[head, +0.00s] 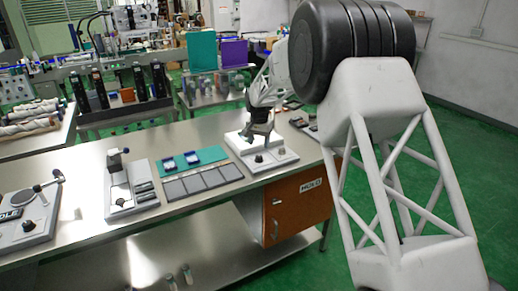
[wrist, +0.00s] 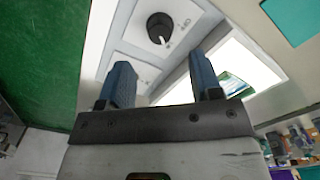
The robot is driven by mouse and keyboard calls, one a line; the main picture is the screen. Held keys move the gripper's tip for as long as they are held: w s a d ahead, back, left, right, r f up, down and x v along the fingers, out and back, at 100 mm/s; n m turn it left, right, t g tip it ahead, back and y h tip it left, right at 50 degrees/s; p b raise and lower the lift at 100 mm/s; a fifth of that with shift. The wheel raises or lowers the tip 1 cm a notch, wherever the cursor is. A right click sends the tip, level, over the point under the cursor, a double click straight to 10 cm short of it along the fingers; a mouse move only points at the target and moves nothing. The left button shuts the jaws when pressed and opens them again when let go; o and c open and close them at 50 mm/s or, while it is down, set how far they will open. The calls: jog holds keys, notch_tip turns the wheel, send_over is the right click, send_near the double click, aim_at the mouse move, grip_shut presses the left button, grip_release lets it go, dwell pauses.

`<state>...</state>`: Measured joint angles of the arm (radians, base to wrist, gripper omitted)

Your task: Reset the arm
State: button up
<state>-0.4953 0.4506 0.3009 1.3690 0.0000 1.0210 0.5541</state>
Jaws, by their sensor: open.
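My gripper (head: 259,130) is over the white-based bench device (head: 276,157) near the right end of the steel bench in the head view. In the wrist view my gripper (wrist: 159,62) has its two blue fingers spread apart with nothing between them. A black round knob (wrist: 160,27) on the device's pale plate shows beyond the fingertips. The fingertips look close to the device in the head view, but I cannot tell if they touch it.
On the bench (head: 205,128) left of the device are a teal mat (head: 208,155) with small blue parts, a grey panelled tray (head: 202,181), a white fixture with a post (head: 120,199) and a lever device (head: 28,222).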

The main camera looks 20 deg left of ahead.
jog(key=shift+r, duration=0.4)
jog(key=shift+s+d+r, duration=0.15)
jog(key=shift+d+r, duration=0.2)
jog(key=shift+d, duration=0.05)
jog(key=s+d+r, duration=0.6)
jog(key=s+d, duration=0.1)
jog(key=d, duration=0.2)
jog(key=s+d+r+t, duration=0.1)
jog(key=s+d+r, duration=0.55)
jog(key=d, duration=0.35)
jog(key=s+d+r, duration=0.5)
jog(key=s+d, duration=0.2)
jog(key=d, duration=0.2)
jog(key=s+d+r+t, duration=0.1)
jog(key=s+d, duration=0.5)
jog(key=s, duration=0.3)
jog(key=s+d+r, duration=0.1)
jog(key=s+d, duration=0.5)
jog(key=s, duration=0.3)
jog(key=s+d+f, duration=0.2)
jog(key=s+d, duration=0.1)
jog(key=s, duration=0.5)
jog(key=s+d+f, duration=0.2)
jog(key=s+f, duration=0.1)
jog(key=s, duration=0.6)
jog(key=shift+d+t, duration=0.3)
jog(key=shift+d, duration=0.1)
